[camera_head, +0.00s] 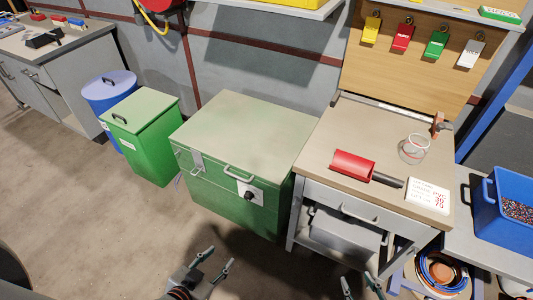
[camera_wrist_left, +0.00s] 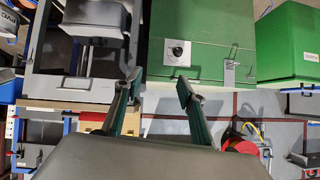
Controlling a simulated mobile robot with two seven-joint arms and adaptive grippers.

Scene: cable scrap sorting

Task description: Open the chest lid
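The green chest (camera_head: 228,203) stands on the floor at the middle of the head view, its grey-beige lid (camera_head: 245,130) lying shut. A pale bar handle (camera_head: 238,174) sits at the lid's front edge, above a plate with a dark knob (camera_head: 249,195). A metal latch (camera_head: 197,160) is at the front left. My left gripper (camera_head: 216,261) is open and empty, in front of the chest and apart from it. The left wrist view shows its spread fingers (camera_wrist_left: 158,86), the chest's green front (camera_wrist_left: 205,25) and the latch (camera_wrist_left: 230,66). My right gripper (camera_head: 360,286) is open and empty at the bottom edge.
A blue crate (camera_head: 500,220) is far right. Floor at the front left is clear.

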